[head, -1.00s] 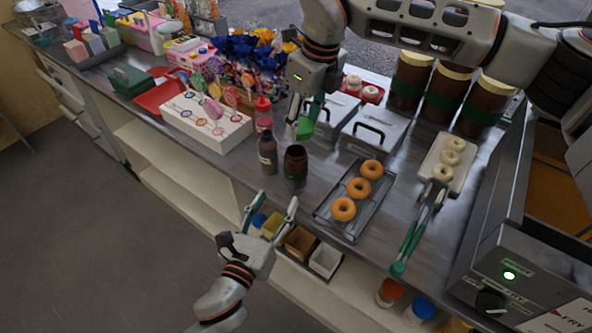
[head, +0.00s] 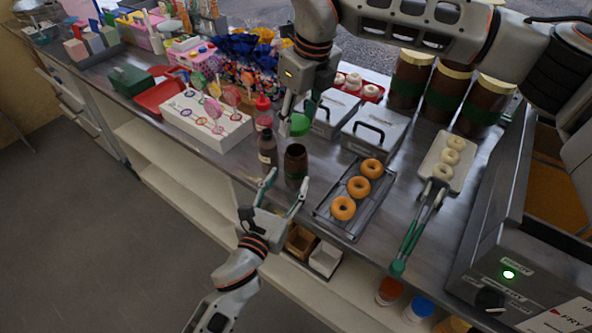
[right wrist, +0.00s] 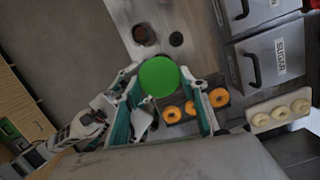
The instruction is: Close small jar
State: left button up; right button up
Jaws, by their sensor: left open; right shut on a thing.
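The small jar (head: 296,160) is dark brown with a green band. It stands upright and uncovered on the counter near its front edge, in the head view. Its green lid (head: 299,126) is in my right gripper (head: 300,117), above and behind the jar. In the right wrist view the round green lid (right wrist: 159,77) fills the space between the fingertips (right wrist: 160,74). My left gripper (head: 287,180) is open at the front of the jar, one finger left of it and one by its lower right. I cannot tell whether they touch it.
A dark bottle (head: 267,150) and a red-capped bottle (head: 263,114) stand close left of the jar. A rack (head: 345,225) with orange doughnuts is to the right. Grey lidded boxes (head: 377,128) stand behind. Small bins (head: 325,259) hang below the counter edge.

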pick_arm(q)
jog(key=x, duration=0.6)
jog(key=shift+w+d, duration=0.15)
jog(key=shift+w, duration=0.15)
jog(key=c, duration=1.4)
pick_arm(e)
send_over(297, 151)
jog(key=shift+s+d+f, duration=0.1)
jog(key=shift+f, duration=1.15)
jog(key=shift+d+f, duration=0.1)
jog(key=shift+f, duration=1.1)
jog(key=shift+f, duration=0.15)
jog(key=shift+f, duration=0.75)
pick_arm(q)
grip_shut()
pick_arm(e)
jog(key=shift+f, duration=0.55)
